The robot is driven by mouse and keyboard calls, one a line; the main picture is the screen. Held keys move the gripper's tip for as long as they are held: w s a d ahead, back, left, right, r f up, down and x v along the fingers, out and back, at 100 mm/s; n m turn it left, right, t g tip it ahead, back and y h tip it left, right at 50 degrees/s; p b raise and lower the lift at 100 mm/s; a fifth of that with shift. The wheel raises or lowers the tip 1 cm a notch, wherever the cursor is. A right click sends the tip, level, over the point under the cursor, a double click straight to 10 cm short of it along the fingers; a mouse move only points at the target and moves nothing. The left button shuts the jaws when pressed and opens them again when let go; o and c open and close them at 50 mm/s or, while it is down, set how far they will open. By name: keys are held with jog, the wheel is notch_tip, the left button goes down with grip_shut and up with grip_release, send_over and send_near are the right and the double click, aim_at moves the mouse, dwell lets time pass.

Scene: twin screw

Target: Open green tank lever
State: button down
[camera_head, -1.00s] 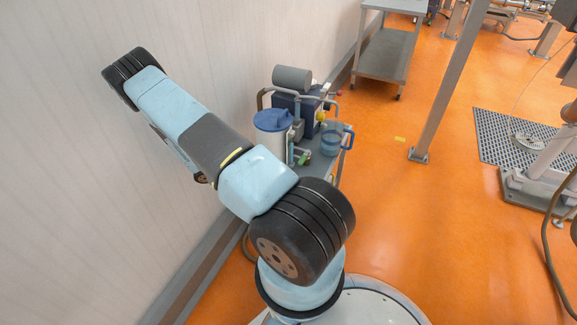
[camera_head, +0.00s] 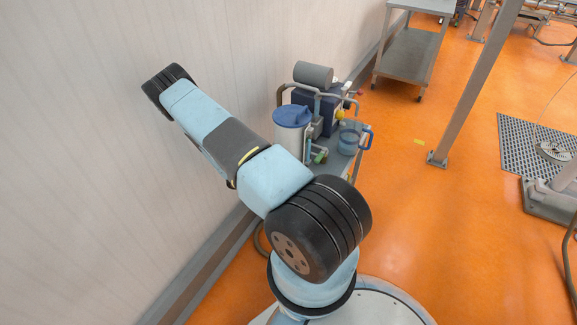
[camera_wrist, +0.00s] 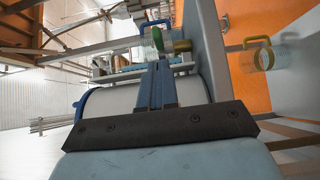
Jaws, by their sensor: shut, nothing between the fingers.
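The white tank with a blue lid (camera_head: 291,130) stands on a grey trolley in the head view. A small green part (camera_head: 320,157), likely the lever, shows low beside it. In the wrist view, a green handle-like piece (camera_wrist: 157,38) stands just beyond my fingertips; I cannot tell whether they touch it. My gripper (camera_wrist: 158,64) has its blue fingers together with nothing held. A white cylinder with a blue rim (camera_wrist: 108,102), likely the tank, lies behind the fingers. My gripper does not show in the head view.
A clear jug with a blue handle (camera_head: 350,140) stands on the trolley's right side. A wall (camera_head: 90,150) runs along the left, close to my arm. A steel table (camera_head: 410,55) stands behind. Orange floor (camera_head: 440,240) is open to the right, past a post (camera_head: 475,85).

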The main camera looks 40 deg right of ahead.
send_near(321, 157)
jog(key=d, duration=0.1)
jog(key=s+d+f, duration=0.1)
jog(key=d, duration=0.1)
jog(key=shift+f, duration=0.15)
jog(key=shift+s+a+t, duration=0.1)
jog(key=shift+a+t, duration=0.1)
jog(key=shift+t, duration=0.1)
